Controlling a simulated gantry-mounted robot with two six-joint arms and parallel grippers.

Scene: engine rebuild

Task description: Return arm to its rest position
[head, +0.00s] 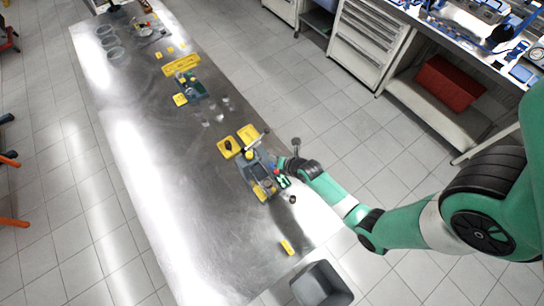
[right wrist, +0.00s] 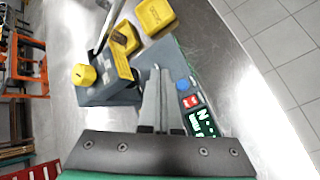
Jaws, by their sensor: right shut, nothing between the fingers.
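My right arm reaches in from the right in the head view. Its gripper (head: 279,165) is beside the right side of a grey bench device (head: 252,168) with yellow parts. In the right wrist view the two narrow fingers (right wrist: 161,74) are closed together with nothing between them. They point at the device's grey body (right wrist: 150,58), close to a blue button (right wrist: 183,84), a red button (right wrist: 190,101) and a lit green display. I cannot tell whether the fingertips touch the device. My left gripper is not in view.
The long steel table (head: 150,160) carries yellow trays (head: 228,146), a second device (head: 190,85) and clear cups. A small yellow block (head: 287,246) lies near its front end. A dark bin (head: 321,284) stands beyond that end. A drawer cabinet (head: 365,40) stands across the aisle.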

